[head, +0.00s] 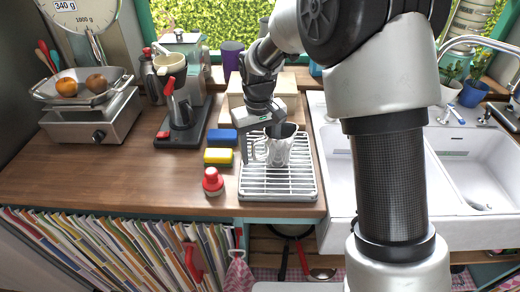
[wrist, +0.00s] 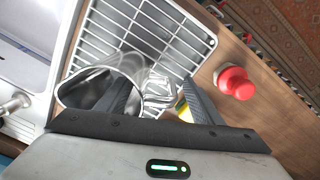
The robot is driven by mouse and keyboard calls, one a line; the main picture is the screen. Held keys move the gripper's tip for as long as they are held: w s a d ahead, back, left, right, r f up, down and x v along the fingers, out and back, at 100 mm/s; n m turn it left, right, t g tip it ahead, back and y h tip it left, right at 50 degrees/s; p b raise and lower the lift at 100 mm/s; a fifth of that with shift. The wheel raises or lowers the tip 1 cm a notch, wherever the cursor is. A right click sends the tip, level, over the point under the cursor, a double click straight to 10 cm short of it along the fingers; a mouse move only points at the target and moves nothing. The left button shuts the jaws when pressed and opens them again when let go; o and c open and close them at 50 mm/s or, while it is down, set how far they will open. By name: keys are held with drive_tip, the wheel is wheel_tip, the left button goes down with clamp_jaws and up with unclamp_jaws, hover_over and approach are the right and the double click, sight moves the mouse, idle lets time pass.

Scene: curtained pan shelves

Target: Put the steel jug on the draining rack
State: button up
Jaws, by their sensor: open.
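The steel jug (head: 279,151) stands upright, as far as I can tell, on the draining rack (head: 277,191), toward its back half, with its handle to the left. In the wrist view the jug (wrist: 76,94) is at lower left and the wire rack (wrist: 128,24) spreads above it. My gripper (head: 258,145) is open over the jug. One finger overlaps the jug's mouth and the other is outside, beyond the handle side, in the wrist view (wrist: 160,103). Whether the fingers touch the jug is hidden. The jug's base is hard to see.
The white sink (head: 336,165) is to the right. A coffee maker (head: 183,105) and a scale (head: 95,116) stand farther left. The front left counter is clear.

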wheel_tip(320, 180, up, 17)
drive_tip(key=shift+s+a+r+p, duration=0.15)
drive_tip(key=shift+r+p, duration=0.05)
drive_tip(key=shift+p, duration=0.1)
drive_tip(key=shift+c, duration=0.5)
clamp_jaws()
idle(1.3)
wheel_tip(320, 180, up, 12)
drive_tip(key=p, duration=0.6)
idle(0.8)
drive_tip(key=shift+s, duration=0.15)
